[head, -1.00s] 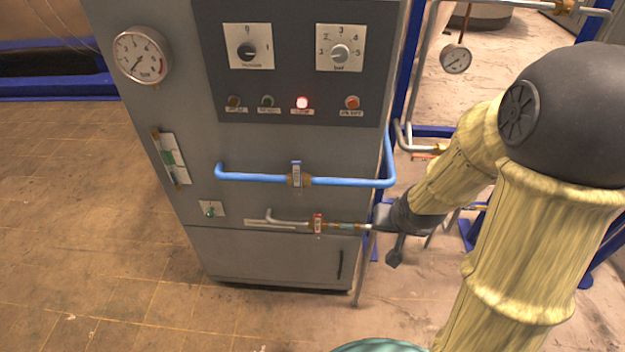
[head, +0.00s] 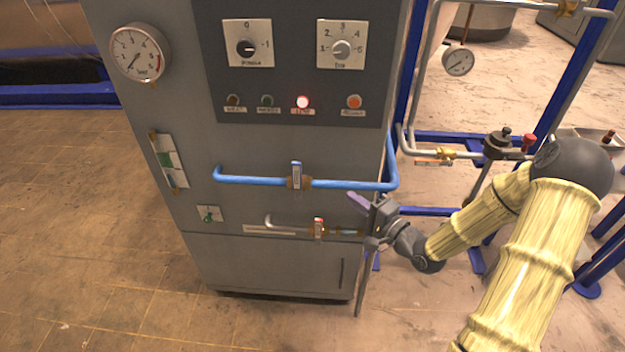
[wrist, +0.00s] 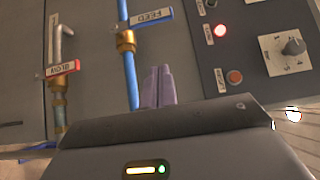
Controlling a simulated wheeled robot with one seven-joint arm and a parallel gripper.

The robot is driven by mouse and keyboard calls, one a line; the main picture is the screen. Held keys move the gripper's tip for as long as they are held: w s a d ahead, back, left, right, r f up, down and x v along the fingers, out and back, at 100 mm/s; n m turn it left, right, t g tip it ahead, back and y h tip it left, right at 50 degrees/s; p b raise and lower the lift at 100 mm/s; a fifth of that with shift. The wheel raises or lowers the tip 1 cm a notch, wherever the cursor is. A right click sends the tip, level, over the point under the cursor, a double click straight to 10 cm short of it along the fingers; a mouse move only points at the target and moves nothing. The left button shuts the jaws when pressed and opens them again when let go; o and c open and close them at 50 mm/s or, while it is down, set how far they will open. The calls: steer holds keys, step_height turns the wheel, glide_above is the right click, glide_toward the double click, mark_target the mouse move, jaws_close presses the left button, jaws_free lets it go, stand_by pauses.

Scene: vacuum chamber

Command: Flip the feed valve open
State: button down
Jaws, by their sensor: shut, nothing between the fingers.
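The feed valve (head: 296,178) sits midway along a blue pipe on the grey cabinet's front, with a brass body and a blue handle standing upright, crosswise to the pipe. The wrist view shows the handle, labelled FEED (wrist: 152,18), above and left of my fingertips. My gripper (head: 357,202) is at the right edge of the cabinet front, just below the blue pipe and right of the valve. Its purple-grey fingers (wrist: 158,86) are shut and empty, apart from the handle, pointing left in the head view.
A red-handled valve labelled BLOW (wrist: 62,68) is on the pipe below; it also shows in the head view (head: 318,228). The blue pipe (head: 388,160) bends upward near my gripper. Knobs, lamps and an orange button (head: 354,101) are above. Blue frame posts stand right.

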mark_target(297, 182)
steer(key=shift+w+a, duration=0.1)
steer(key=s+a+p+x, duration=0.2)
steer(key=p+x, duration=0.1)
steer(key=x, duration=0.9)
steer(key=shift+w+a, duration=0.25)
steer(key=shift+r, duration=0.1)
